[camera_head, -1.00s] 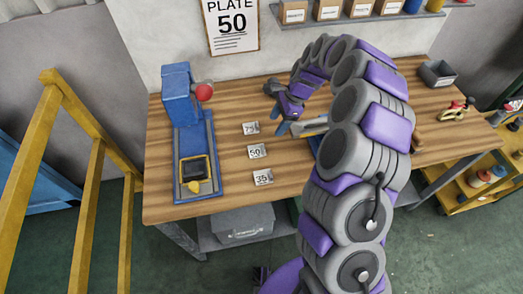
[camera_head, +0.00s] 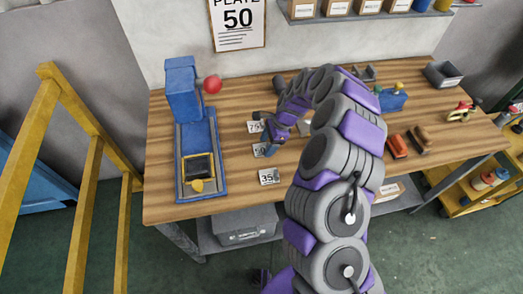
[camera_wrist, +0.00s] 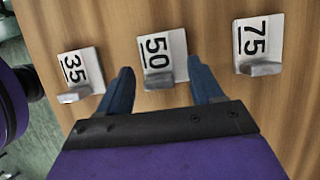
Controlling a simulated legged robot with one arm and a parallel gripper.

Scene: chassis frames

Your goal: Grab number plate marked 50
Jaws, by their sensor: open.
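The number plate marked 50 (camera_wrist: 160,50) is a small white plate with a grey metal tab. In the wrist view it lies on the wooden bench just beyond and between my open fingertips. In the head view the 50 plate (camera_head: 260,150) is partly hidden by my gripper (camera_head: 270,133). My gripper (camera_wrist: 161,78) is open and empty, with its blue fingers either side of the plate's tab. The plate marked 35 (camera_wrist: 78,68) lies to the left in the wrist view and the plate marked 75 (camera_wrist: 258,42) to the right.
A blue press-like machine (camera_head: 200,155) with a red knob stands left of the plates. A wall sign (camera_head: 238,22) reads PLATE 50. Brushes (camera_head: 398,145) and a blue block (camera_head: 392,100) lie right of my arm. A grey bin (camera_head: 441,74) stands at the back right.

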